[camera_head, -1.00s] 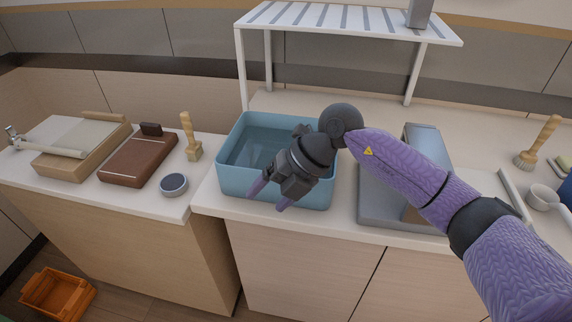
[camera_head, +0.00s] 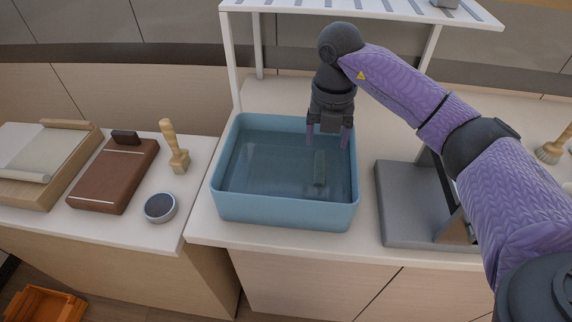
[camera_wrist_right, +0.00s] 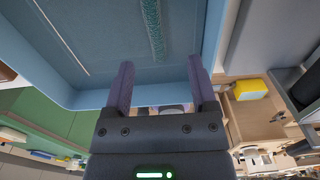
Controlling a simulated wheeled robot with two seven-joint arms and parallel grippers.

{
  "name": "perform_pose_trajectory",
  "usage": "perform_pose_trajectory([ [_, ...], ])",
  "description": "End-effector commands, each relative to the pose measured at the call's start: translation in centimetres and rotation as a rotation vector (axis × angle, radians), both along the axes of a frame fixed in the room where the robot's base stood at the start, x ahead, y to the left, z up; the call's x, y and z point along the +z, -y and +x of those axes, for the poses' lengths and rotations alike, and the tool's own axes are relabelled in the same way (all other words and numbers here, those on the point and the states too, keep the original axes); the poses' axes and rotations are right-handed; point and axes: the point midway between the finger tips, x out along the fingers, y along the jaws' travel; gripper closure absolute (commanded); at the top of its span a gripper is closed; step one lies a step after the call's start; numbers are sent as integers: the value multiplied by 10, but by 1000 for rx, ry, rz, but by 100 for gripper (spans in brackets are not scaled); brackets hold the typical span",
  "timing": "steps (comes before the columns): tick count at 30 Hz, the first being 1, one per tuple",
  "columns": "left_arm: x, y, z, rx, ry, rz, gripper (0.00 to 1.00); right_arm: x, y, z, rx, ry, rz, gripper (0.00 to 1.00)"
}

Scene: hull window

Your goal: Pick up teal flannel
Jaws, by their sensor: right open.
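The teal flannel (camera_head: 319,168) shows as a narrow teal strip standing in the blue basin (camera_head: 285,213), right of its middle. In the right wrist view the flannel (camera_wrist_right: 152,25) is a speckled teal strip beyond the fingertips. My right gripper (camera_head: 328,142) points down over the back right part of the basin, its fingers apart. The right wrist view shows the same gripper (camera_wrist_right: 160,65) with nothing between its fingers. It is near the flannel; I cannot tell the exact gap. My left gripper is not in view.
A white slatted rack (camera_head: 350,8) stands behind the basin. A grey metal box (camera_head: 405,205) is right of it. On the left counter are a wooden brush (camera_head: 175,150), a round dark-topped tin (camera_head: 160,207) and a brown case (camera_head: 115,175). An orange crate (camera_head: 42,305) is on the floor.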

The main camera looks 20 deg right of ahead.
Motion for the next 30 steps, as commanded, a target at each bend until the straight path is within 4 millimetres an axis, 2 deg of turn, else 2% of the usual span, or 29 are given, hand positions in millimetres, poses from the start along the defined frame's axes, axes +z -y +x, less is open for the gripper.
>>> perform_pose_trajectory([
  [3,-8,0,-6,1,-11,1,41,-27,-1,0,0,-4,0,26],
  [8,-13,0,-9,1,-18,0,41,-51,-4,2,2,-3,1,26],
  [12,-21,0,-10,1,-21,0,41,-81,-8,3,1,-4,1,26],
  [14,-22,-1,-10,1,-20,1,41,-87,-7,3,1,-2,0,26],
  [19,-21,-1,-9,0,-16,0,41,-86,-7,4,1,1,0,26],
  [20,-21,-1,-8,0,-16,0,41,-86,-7,4,1,1,0,31],
  [27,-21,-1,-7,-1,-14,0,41,-86,-7,4,1,1,0,82],
  [30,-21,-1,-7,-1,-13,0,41,-86,-7,4,1,1,0,100],
])
